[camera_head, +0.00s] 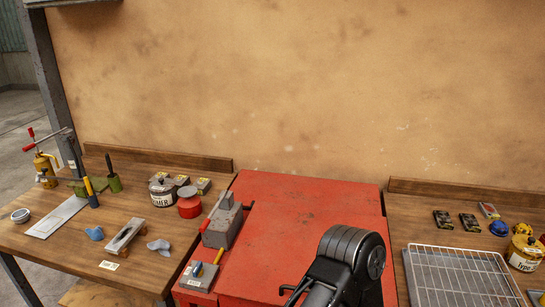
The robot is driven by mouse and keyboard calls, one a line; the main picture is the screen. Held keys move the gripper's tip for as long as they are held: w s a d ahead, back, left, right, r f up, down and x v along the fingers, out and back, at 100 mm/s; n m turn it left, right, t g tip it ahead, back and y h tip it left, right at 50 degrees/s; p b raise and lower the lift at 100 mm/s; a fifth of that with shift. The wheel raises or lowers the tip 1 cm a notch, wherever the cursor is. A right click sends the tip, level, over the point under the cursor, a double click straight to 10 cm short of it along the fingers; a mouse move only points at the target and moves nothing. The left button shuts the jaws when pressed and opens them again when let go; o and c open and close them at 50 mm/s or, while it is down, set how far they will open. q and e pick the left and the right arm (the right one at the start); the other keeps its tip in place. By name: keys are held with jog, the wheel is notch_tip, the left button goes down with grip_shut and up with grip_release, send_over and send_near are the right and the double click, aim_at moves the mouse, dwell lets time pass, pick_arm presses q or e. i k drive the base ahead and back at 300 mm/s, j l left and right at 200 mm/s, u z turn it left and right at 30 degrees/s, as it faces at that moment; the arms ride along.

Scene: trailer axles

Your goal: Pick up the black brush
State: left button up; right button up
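No thing shows clearly as a black brush. A dark upright handle (109,163) stands in a small green holder (115,184) on the left wooden bench; its lower end is hidden and I cannot tell whether it is a brush. Another dark upright stick (76,158) stands to its left, beside a tool with a yellow and dark blue handle (90,192). A large black ribbed part, which looks like part of my arm, fills the bottom centre. No gripper fingers can be made out clearly.
A wire rack (458,278) lies on the right bench (415,215).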

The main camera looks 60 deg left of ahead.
aim_at(108, 161)
jog(key=u, duration=2.9)
jog(key=i+j, duration=0.1)
jog(key=j, duration=0.3)
jog(key=i+j+u, duration=0.1)
jog(key=j, duration=0.3)
jog(key=i+j, duration=0.1)
jog(key=j, duration=0.25)
jog(key=i+j+u, duration=0.1)
jog(key=j, duration=0.3)
jog(key=i+j, duration=0.1)
jog(key=j, duration=0.3)
jog(key=i+j, duration=0.1)
jog(key=j, duration=0.25)
jog(key=i+j+u, duration=0.1)
jog(key=j, duration=0.25)
